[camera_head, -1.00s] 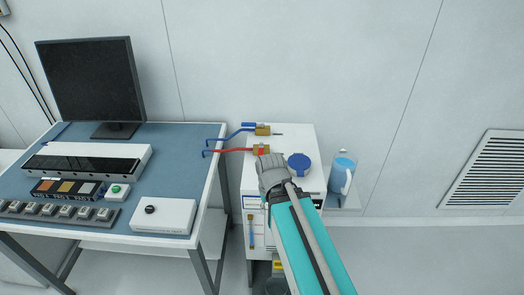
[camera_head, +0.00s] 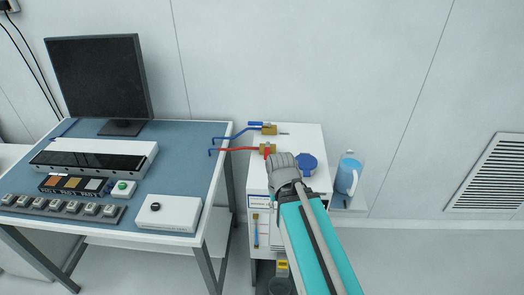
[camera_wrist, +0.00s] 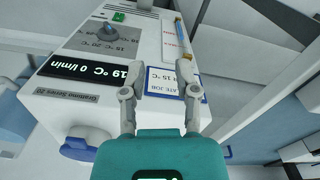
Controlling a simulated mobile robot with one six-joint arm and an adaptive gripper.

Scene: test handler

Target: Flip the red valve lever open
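The red valve (camera_head: 266,149) is a small brass body on top of the white cabinet, with a red hose (camera_head: 236,149) running left from it. Its red lever (camera_head: 267,155) shows as a short red piece at the near side of the body, partly hidden by my arm's end. My gripper (camera_wrist: 163,75) is open and empty in the wrist view, its two fingers apart in front of the cabinet's labelled panel. In the head view my wrist covers the fingers, just right of and nearer than the red valve. The valve is not in the wrist view.
A blue-hosed brass valve (camera_head: 269,130) with a blue lever (camera_head: 255,124) sits just behind the red one. A blue cap (camera_head: 306,164) is close right of my wrist, and a blue jug (camera_head: 347,176) stands farther right. A table (camera_head: 205,150) with equipment stands left.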

